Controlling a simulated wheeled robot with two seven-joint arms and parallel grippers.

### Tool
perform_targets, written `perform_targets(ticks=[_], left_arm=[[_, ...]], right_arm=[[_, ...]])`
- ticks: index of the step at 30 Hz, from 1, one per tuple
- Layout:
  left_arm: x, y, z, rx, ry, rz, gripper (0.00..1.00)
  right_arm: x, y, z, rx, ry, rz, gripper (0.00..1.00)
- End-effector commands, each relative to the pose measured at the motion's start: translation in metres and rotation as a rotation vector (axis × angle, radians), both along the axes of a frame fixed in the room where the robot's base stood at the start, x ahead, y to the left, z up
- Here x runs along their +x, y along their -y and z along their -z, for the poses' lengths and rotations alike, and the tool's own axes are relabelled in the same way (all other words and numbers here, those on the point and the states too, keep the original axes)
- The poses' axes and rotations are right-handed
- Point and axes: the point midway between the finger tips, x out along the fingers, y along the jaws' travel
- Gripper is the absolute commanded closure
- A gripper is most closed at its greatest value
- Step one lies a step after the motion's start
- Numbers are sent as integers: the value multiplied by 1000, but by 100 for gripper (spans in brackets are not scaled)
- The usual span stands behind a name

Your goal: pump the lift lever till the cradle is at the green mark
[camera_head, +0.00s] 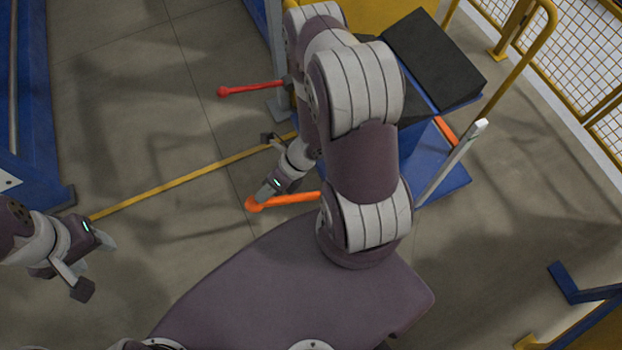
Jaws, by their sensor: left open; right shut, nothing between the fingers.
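The orange lever (290,198) runs left from under my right arm and ends in a round knob. My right gripper (260,197) is shut, with its tips at or just above the knob; I cannot tell whether they touch it. Nothing is held in it. A blue lift (463,181) is partly hidden behind my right arm. A dark slanted block (432,58) sits on top of it; whether this is the cradle is unclear. A pale upright post (447,168) stands beside it. No green mark is visible. My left gripper (108,241) is open and empty at the far left.
A red lever (250,89) sticks out left, farther back than the orange one. A blue frame (40,150) stands at the left edge. A yellow rail and mesh fence (585,75) close off the upper right. Floor with a yellow line (180,182) is open between my grippers.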

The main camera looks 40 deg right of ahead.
Motion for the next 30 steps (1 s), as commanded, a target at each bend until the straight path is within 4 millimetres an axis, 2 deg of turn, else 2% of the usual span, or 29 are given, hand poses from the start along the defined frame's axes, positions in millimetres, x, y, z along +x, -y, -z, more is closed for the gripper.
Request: perform_targets(ticks=[1, 6, 18, 27, 30], left_arm=[[0, 0, 14, 0, 0, 0, 47], [0, 0, 29, 0, 0, 0, 47], [0, 0, 31, 0, 0, 0, 47], [0, 0, 72, 0, 0, 0, 47], [0, 0, 80, 0, 0, 0, 47]], right_arm=[[0, -5, 15, -2, -3, -5, 100], [3, -19, 32, -2, -4, -3, 100], [4, -23, 34, -1, -4, -1, 100], [9, -42, 79, -2, -4, -3, 100], [10, -48, 88, -2, -4, -2, 100]])
